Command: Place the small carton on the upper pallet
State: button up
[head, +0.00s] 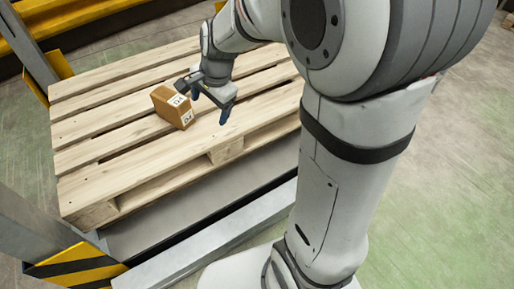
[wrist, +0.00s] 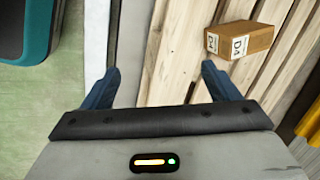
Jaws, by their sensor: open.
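The small carton (head: 172,107) is a brown box with white labels, sitting on the slats of the wooden pallet (head: 88,135) in the head view. In the wrist view the carton (wrist: 240,38) lies beyond and to the right of my fingers, with its labels facing me. My gripper (head: 208,106) is just right of the carton in the head view. Its blue fingers are spread apart and nothing is between them in the wrist view (wrist: 158,88). The carton is clear of the fingers.
The pallet rests on a grey metal rack with a yellow-and-black striped upright foot (head: 80,266) at the lower left. A yellow beam (head: 28,45) runs behind. A teal-and-dark object (wrist: 27,30) stands at the upper left of the wrist view. Much of the pallet top is bare.

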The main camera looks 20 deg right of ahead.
jog(key=s+d+n+g+h, duration=0.1)
jog(key=s+d+n, duration=0.2)
jog(key=s+n, duration=0.3)
jog(key=s+d+n+h, duration=0.1)
jog(key=s+d+n, duration=0.2)
jog(key=s, duration=0.9)
jog(key=n, duration=0.3)
jog(key=shift+d+f+g, duration=0.15)
jog(key=shift+f+g, duration=0.15)
jog(key=shift+g, duration=0.1)
jog(key=w+a+r+n+t+p, duration=0.1)
jog(key=w+a+r+t+p, duration=0.15)
jog(key=r+p, duration=0.65)
jog(key=w+a+r+t+p, duration=0.1)
jog(key=w+a+r+p, duration=0.15)
jog(key=r+p, duration=0.65)
jog(key=s+d+r+g+p, duration=0.1)
jog(key=s+d+r+p, duration=0.1)
jog(key=r+p, duration=0.4)
jog(key=s+d+r+g+p, duration=0.1)
jog(key=s+d+r+p, duration=0.2)
jog(key=r+p, duration=0.3)
notch_tip(320, 180, up, 3)
jog(key=shift+s+r+m, duration=0.1)
jog(key=shift+s+m, duration=0.15)
jog(key=shift+m, duration=0.15)
